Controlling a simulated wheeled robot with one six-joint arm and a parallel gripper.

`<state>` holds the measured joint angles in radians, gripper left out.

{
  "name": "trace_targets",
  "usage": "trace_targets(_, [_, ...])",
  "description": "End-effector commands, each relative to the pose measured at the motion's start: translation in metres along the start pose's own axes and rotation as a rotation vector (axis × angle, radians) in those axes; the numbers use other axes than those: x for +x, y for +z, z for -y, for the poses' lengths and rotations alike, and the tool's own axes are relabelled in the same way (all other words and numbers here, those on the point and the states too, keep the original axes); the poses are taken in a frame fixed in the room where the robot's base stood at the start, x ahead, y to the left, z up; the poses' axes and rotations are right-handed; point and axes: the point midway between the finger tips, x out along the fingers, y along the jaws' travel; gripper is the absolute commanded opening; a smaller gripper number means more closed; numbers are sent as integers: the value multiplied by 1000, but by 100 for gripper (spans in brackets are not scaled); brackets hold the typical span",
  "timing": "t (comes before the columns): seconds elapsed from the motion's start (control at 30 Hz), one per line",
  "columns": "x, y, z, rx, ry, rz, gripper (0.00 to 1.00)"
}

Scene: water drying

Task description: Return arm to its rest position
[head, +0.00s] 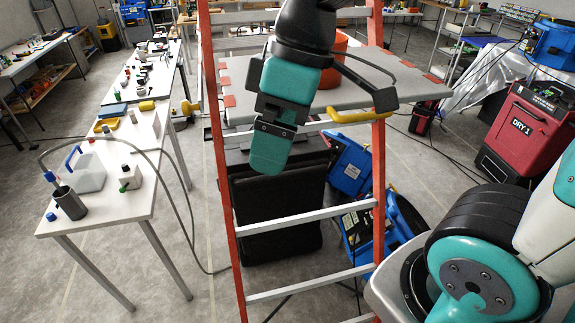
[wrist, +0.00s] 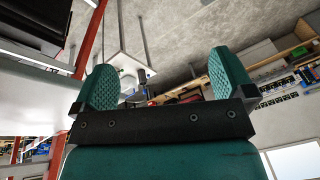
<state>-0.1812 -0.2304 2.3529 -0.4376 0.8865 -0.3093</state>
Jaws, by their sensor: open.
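My gripper (head: 268,152) hangs in front of the orange ladder (head: 216,150) in the head view, pointing down. In the wrist view its two teal ridged fingers (wrist: 163,82) stand wide apart with nothing between them. Only one finger shows clearly in the head view. My arm comes in from the right and the top of the head view, and its middle is out of sight. The gripper appears apart from the ladder, though its exact distance is hard to judge.
A grey platform (head: 420,88) carries an orange-red bucket (head: 334,72) behind my arm. A white table (head: 105,203) with bottles and a hose stands left. A red machine (head: 520,130) stands right. Blue equipment (head: 350,165) lies behind the ladder. Floor between table and ladder is mostly free.

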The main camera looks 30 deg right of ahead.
Motion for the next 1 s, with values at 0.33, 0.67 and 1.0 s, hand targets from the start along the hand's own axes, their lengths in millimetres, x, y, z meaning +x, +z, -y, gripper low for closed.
trace_targets(0.33, [37, 30, 55, 242, -84, -33, 100])
trace_targets(0.67, [51, 34, 52, 240, -83, -32, 100])
trace_targets(1.0, [153, 58, 34, 238, -83, -31, 100])
